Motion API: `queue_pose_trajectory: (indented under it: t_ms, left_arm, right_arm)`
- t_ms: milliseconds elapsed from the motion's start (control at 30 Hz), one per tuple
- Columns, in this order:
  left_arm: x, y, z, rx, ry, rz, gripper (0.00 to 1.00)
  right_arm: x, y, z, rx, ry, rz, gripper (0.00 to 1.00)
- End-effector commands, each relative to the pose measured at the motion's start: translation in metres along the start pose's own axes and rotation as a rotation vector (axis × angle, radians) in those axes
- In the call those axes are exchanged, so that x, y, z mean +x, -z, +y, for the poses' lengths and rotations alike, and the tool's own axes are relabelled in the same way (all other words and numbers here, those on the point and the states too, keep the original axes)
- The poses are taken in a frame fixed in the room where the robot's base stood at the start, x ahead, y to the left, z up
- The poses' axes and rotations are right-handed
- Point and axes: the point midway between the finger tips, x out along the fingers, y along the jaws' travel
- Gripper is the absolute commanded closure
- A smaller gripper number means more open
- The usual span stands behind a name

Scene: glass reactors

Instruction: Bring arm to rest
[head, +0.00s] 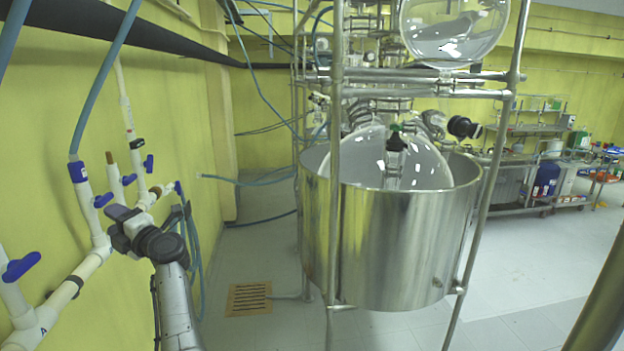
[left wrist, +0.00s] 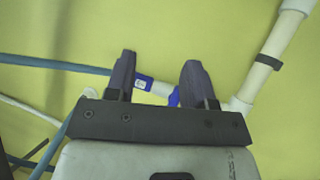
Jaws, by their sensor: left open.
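My left arm rises from the bottom left of the head view. Its left gripper (head: 122,220) is in front of the white pipes by the yellow wall. In the left wrist view the two dark fingers of the left gripper (left wrist: 157,72) stand apart with nothing held. A short white pipe piece with a blue collar (left wrist: 144,84) and a blue valve handle (left wrist: 174,98) show in the gap between the fingers. I cannot tell how close they are to the fingers. My right gripper is not in view.
White pipes (head: 70,283) with blue valve handles (head: 22,266) and blue hoses run along the left wall. A steel vessel (head: 390,245) with a glass reactor stands in a metal frame at centre. A floor drain (head: 249,298) lies between. Shelves stand at right; the floor there is mostly clear.

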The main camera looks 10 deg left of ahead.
Motion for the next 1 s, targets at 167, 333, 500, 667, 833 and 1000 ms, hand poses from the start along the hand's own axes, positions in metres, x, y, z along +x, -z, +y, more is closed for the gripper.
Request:
queue_pose_trajectory:
  t_ms: [167,333,500,667,833,1000]
  left_arm:
    - [0.004,-0.028,0.05,-0.008,-0.187,-0.31,0.51]
    - [-0.012,-0.039,0.11,0.05,-0.374,-0.589,0.51]
    - [-0.043,-0.029,0.168,0.19,-0.541,-0.831,0.51]
    - [-0.089,-0.009,0.179,0.43,-0.622,-1.037,0.51]
    - [-0.16,0.024,0.116,0.814,-0.586,-1.248,0.51]
    - [-0.232,0.069,0.03,1.144,-0.518,-1.375,0.51]
  right_arm:
    - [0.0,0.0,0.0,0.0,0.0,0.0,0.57]
    - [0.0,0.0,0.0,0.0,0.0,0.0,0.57]
    - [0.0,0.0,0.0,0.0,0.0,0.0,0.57]
    - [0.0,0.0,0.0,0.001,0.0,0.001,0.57]
    - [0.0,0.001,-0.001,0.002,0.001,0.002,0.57]
    - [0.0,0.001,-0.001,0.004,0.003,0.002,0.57]
